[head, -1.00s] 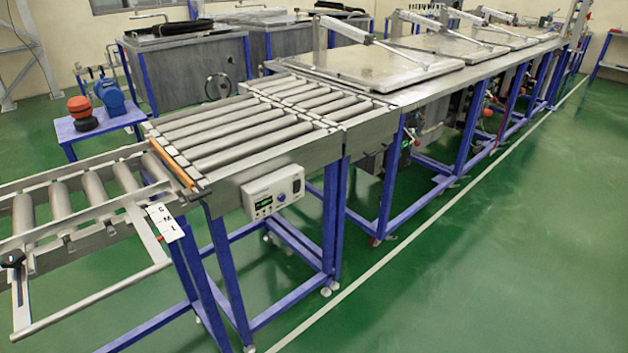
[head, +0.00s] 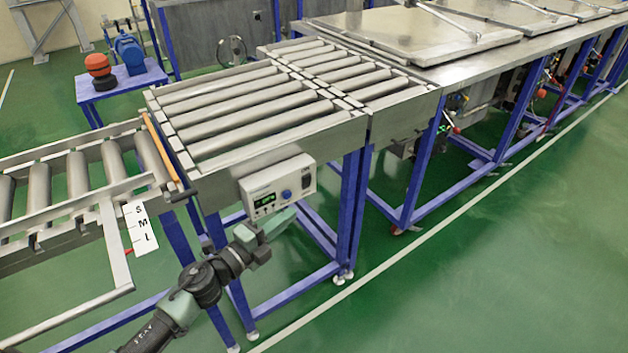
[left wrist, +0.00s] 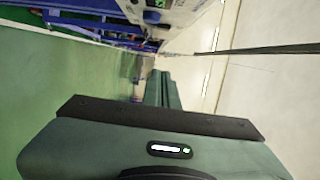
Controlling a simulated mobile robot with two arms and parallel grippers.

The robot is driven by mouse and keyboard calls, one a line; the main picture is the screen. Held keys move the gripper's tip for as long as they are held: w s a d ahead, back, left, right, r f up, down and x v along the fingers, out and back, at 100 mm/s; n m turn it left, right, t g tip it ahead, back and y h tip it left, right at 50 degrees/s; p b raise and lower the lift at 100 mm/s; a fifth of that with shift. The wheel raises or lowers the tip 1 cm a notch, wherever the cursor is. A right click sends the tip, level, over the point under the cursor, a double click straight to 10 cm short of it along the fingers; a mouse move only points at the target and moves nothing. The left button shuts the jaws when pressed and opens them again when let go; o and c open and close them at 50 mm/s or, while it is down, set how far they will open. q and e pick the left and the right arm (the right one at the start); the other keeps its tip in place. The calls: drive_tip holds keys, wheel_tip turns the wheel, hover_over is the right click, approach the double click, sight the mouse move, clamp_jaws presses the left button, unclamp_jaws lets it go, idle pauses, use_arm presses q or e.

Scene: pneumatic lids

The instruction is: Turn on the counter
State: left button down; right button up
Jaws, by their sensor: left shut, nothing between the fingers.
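The counter (head: 276,190) is a light grey box on the side of the roller conveyor, with a small lit green display, a blue knob and small buttons on its front. Part of it also shows at the top of the left wrist view (left wrist: 172,14). My left gripper (head: 290,214) is shut and empty, just below the counter's lower edge in the head view. Its closed fingers (left wrist: 163,88) point toward the counter's side in the left wrist view. I cannot tell whether they touch it. My right gripper is not in view.
The conveyor (head: 240,110) runs above the counter on a blue frame (head: 350,215). A white S-M-L label plate (head: 140,226) hangs at the left. The green floor at the right is clear.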

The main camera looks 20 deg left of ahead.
sight(304, 187)
use_arm(q)
drive_tip(key=w, duration=0.3)
drive_tip(key=w+d, duration=0.1)
drive_tip(key=w, duration=0.3)
drive_tip(key=w+p, duration=0.1)
drive_tip(key=w, duration=0.3)
drive_tip(key=shift+d, duration=0.25)
drive_tip(key=shift+w+a, duration=0.2)
drive_tip(key=shift+a, duration=0.15)
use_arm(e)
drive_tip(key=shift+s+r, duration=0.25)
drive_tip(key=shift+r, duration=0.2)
